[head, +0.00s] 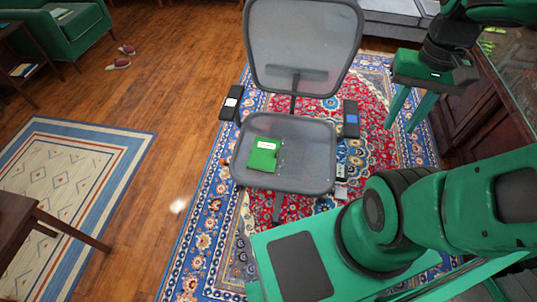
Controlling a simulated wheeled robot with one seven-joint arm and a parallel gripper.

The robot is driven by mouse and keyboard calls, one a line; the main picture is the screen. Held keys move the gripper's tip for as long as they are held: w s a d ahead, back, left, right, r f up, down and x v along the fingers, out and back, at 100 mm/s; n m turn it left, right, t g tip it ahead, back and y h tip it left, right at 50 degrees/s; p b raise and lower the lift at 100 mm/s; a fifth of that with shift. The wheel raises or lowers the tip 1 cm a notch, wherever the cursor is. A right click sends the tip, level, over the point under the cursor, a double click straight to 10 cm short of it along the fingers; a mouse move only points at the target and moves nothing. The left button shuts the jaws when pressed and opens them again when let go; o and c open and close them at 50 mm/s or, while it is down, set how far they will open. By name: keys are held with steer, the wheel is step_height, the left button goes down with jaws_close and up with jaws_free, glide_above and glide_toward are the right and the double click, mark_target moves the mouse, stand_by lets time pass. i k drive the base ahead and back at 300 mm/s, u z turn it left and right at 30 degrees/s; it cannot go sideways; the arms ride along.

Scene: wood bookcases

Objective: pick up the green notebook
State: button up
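The green notebook (262,158) lies flat on the seat of a grey office chair (308,170), left of the seat's middle. It has a small white label near its upper edge. My gripper (403,128) hangs at the upper right, its two green fingers pointing down and spread apart with nothing seen between them. It is to the right of the chair, well away from the notebook. My green arm fills the lower right and hides part of the floor there.
The chair's mesh back (303,50) and two dark armrests (231,102) (351,118) stand around the seat. A patterned red and blue rug (205,235) lies under it. Dark wood furniture (480,95) is at right, a table (18,215) at left. Wood floor (150,190) is clear between rugs.

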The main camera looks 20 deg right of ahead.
mark_target(264, 156)
steer(key=z, duration=1.8)
steer(key=k, duration=2)
steer(key=u, duration=1.45)
steer(key=i, duration=1.05)
steer(key=z, duration=0.05)
